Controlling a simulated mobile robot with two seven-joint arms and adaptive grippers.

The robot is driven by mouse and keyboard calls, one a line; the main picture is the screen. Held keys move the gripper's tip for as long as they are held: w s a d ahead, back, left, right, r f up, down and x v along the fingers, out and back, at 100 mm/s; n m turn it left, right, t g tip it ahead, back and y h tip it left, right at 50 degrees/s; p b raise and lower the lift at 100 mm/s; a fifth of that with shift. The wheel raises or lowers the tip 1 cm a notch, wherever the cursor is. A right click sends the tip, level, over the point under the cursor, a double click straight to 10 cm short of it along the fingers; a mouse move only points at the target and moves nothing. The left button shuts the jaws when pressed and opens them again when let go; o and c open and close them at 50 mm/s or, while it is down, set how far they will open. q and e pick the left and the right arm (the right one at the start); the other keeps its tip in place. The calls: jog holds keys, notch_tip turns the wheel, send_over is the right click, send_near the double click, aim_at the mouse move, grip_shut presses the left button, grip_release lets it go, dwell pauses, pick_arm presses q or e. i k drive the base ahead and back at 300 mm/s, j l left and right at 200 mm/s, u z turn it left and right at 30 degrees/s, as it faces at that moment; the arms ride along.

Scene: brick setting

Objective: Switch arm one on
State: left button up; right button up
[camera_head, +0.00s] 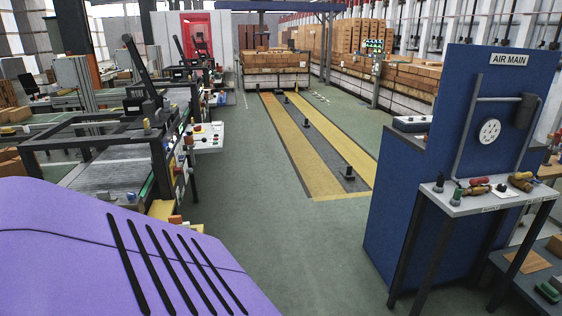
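Neither of my grippers is in view. No switch marked as arm one can be made out. A white control box (208,137) with small coloured buttons, red and yellow among them, is fixed at the near side of the conveyor machine (110,165) on the left. More small controls sit on the machine's end below it, too small to read. A blue panel (420,180) on the right carries the sign AIR MAIN (509,59), a grey pipe and a round white plate (489,131).
A large purple surface (60,260) with black slots fills the lower left; I cannot tell what it belongs to. A small table (480,204) with hand tools stands at the blue panel. Yellow floor strips (290,140) lead to brick stacks (275,60).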

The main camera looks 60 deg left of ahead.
aim_at(178, 171)
jog(key=i+u, duration=0.1)
jog(key=u, duration=0.3)
jog(key=i+u, duration=0.1)
jog(key=u, duration=0.3)
jog(key=l+u, duration=0.1)
jog(key=u, duration=0.25)
jog(key=i+l+u, duration=0.1)
jog(key=u, duration=1.55)
jog(key=i+l, duration=0.35)
jog(key=i+l+u, duration=0.1)
jog(key=i+l, duration=0.25)
jog(key=l, duration=0.2)
jog(key=i+l, duration=0.35)
jog(key=l, duration=0.15)
